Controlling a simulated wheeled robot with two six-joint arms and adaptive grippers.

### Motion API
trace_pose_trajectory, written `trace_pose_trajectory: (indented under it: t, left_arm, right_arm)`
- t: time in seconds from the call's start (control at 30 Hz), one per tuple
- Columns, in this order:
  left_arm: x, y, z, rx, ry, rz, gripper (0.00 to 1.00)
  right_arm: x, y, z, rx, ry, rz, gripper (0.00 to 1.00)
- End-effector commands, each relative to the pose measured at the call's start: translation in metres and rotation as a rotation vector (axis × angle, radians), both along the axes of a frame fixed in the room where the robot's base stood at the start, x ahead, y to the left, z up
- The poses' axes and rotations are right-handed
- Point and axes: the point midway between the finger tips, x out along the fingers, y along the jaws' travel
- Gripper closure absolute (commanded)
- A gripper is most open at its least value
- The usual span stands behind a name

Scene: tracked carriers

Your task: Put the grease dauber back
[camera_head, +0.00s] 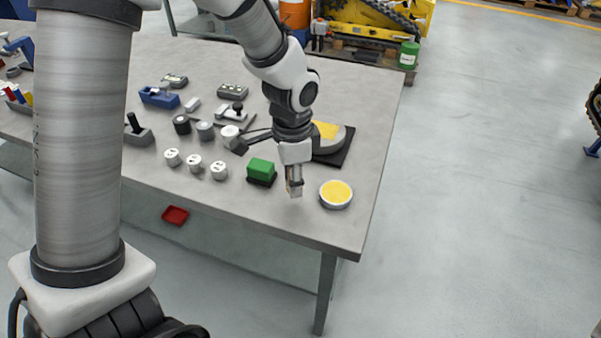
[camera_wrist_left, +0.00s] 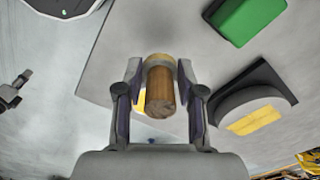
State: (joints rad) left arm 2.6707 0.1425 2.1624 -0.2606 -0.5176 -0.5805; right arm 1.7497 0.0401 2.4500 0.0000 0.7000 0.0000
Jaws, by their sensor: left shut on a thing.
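My left gripper (camera_head: 294,190) is above the front right part of the table, shut on the grease dauber. In the left wrist view the dauber's round wooden handle (camera_wrist_left: 160,92) is between the two fingers (camera_wrist_left: 158,85), its end facing the camera. Its far end is hidden. In the head view only a little of the dauber shows between the fingers. A round tin with a yellow top (camera_head: 336,194) stands just right of the gripper. In the wrist view, a yellow patch (camera_wrist_left: 138,97) shows partly hidden behind the handle. My right gripper is not in view.
A green block (camera_head: 261,169) stands left of the gripper. A grey round piece with a yellow band (camera_head: 328,133) on a black base is behind it. Several white weights (camera_head: 194,163) and a blue tool (camera_head: 159,96) are farther left. The table (camera_head: 365,190) is bare at its right edge.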

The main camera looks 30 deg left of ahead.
Motion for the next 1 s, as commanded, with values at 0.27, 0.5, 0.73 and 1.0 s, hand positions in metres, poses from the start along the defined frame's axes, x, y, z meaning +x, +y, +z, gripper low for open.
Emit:
trace_pose_trajectory:
  t: [0.27, 0.5, 0.73, 1.0]
  left_arm:
    - [0.031, 0.014, -0.012, 0.0, 0.005, 0.0, 0.95]
    - [0.031, 0.013, -0.039, 0.0, 0.001, -0.001, 0.95]
    - [0.03, 0.013, -0.041, 0.0, 0.001, -0.001, 0.95]
    - [0.031, 0.013, -0.042, 0.001, 0.001, -0.002, 0.37]
  right_arm:
    - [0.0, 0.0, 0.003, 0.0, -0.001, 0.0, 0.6]
    - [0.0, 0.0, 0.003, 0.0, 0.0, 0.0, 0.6]
    - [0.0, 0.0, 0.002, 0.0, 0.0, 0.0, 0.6]
    - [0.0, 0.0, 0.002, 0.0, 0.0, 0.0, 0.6]
